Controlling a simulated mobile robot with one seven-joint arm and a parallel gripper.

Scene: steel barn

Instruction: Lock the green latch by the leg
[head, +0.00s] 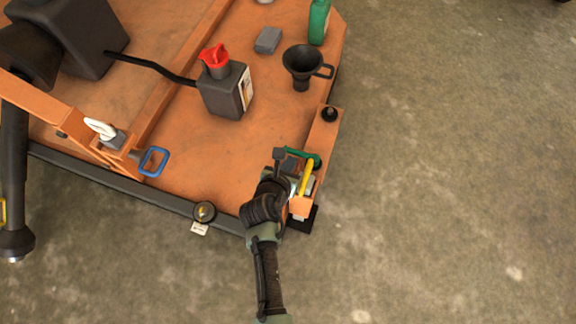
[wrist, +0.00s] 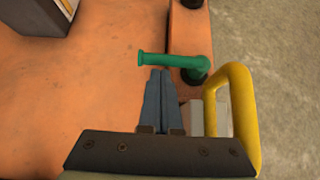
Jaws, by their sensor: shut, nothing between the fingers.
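The green latch (head: 308,157) is a bent handle at the front right corner of the orange platform (head: 185,140). In the wrist view the green latch (wrist: 172,60) has its long arm pointing left and its bend at the right, over an orange rail. My gripper (wrist: 160,74) is shut and empty. Its fingertips lie just below the middle of the green arm in the picture; whether they touch it I cannot tell. In the head view my gripper (head: 283,160) is at that same corner, partly hiding the latch's surroundings. The leg is not clearly visible there.
A yellow handle (wrist: 242,110) stands close to the right of my gripper. A black funnel (head: 302,62), a dark jug with a red cap (head: 226,90), a grey block (head: 268,40) and a green bottle (head: 319,22) stand on the platform. A blue loop handle (head: 154,161) is further left.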

